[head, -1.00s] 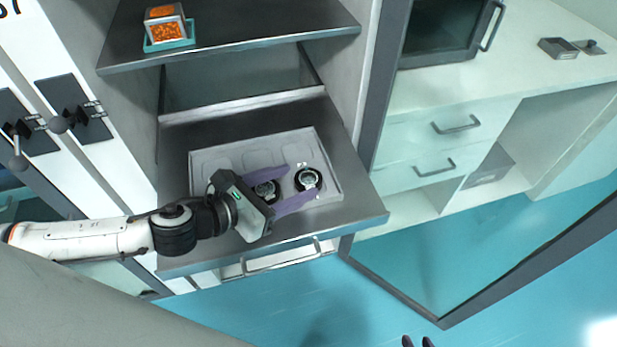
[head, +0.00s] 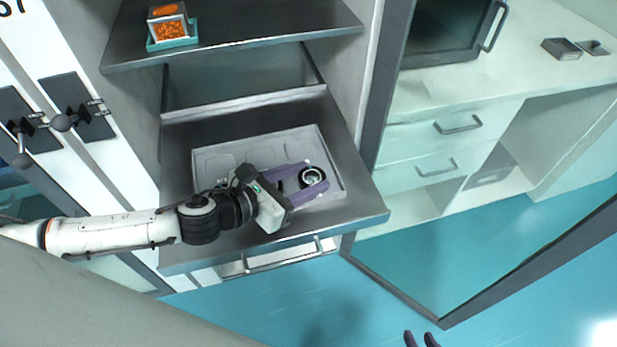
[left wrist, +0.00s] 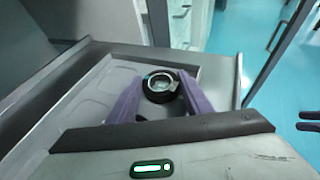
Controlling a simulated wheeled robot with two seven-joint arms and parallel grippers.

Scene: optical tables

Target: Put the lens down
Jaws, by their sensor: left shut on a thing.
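The lens (head: 312,177) is a small round piece with a black rim and pale glass. My left gripper (head: 309,181) has its purple fingers shut on the lens from both sides. The lens also shows between the fingertips in the left wrist view (left wrist: 159,83). It is at the right part of the light grey tray (head: 225,148); I cannot tell whether it touches the tray floor. A second dark round piece (head: 280,186) is mostly hidden between the fingers. My right gripper (head: 422,340) shows only its fingertips at the bottom edge, apart and empty.
The tray lies on a dark metal shelf (head: 350,212) inside a cabinet. An upper shelf (head: 260,22) overhangs behind it and bears a container with orange contents (head: 170,28). Side walls flank the shelf. A glass door (head: 440,240) stands open at the right.

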